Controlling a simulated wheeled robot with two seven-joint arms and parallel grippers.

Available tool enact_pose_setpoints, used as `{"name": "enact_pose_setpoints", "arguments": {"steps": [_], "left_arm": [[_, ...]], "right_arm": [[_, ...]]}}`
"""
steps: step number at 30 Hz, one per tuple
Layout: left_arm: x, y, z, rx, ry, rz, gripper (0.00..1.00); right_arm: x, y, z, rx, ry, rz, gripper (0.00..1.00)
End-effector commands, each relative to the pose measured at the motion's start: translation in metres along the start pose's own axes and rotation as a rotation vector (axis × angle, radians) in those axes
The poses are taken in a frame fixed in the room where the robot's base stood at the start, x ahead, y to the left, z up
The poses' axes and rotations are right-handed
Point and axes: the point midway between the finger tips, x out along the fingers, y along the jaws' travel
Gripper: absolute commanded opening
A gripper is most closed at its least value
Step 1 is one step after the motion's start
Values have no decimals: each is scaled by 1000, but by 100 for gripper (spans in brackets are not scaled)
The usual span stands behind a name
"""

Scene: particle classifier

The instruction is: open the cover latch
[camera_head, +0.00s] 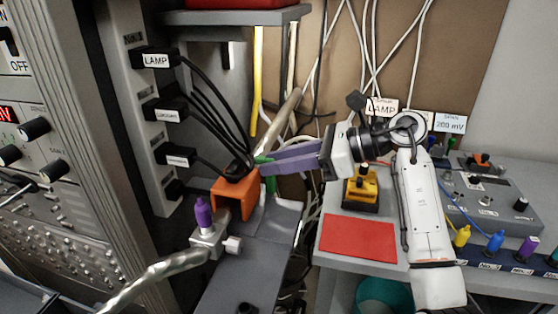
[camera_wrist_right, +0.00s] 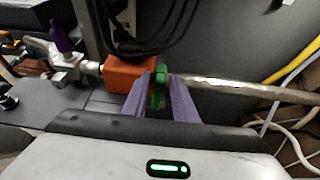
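My right gripper (camera_head: 268,165) comes in from the right, with two long purple fingers reaching the orange cover block (camera_head: 234,192). The fingertips stand on either side of a thin upright green piece (camera_wrist_right: 159,88), which looks like the latch, beside the orange block (camera_wrist_right: 130,74). The fingers are close to the green piece; I cannot tell if they press on it. In the head view, the green piece (camera_head: 264,160) is partly hidden by the fingers. My left gripper is not in view.
A metal pipe and valve with a purple knob (camera_head: 203,212) stand in front of the orange block. Black cables (camera_head: 215,105) hang from the rack behind it. A red mat (camera_head: 358,236) and a yellow device (camera_head: 363,186) are on the right bench.

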Motion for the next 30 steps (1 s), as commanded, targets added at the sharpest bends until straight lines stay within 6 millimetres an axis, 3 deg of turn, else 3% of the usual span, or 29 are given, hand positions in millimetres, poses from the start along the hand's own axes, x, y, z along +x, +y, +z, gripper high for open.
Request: {"name": "enact_pose_setpoints", "arguments": {"steps": [1, 4, 17, 30], "left_arm": [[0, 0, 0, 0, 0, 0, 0], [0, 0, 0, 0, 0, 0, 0], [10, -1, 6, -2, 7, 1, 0], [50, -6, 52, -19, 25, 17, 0]], "right_arm": [[0, 0, 0, 0, 0, 0, 16], [0, 0, 0, 0, 0, 0, 0], [-1, 0, -7, -2, -29, -2, 0], [-13, -1, -29, -1, -307, -2, 0]]}}
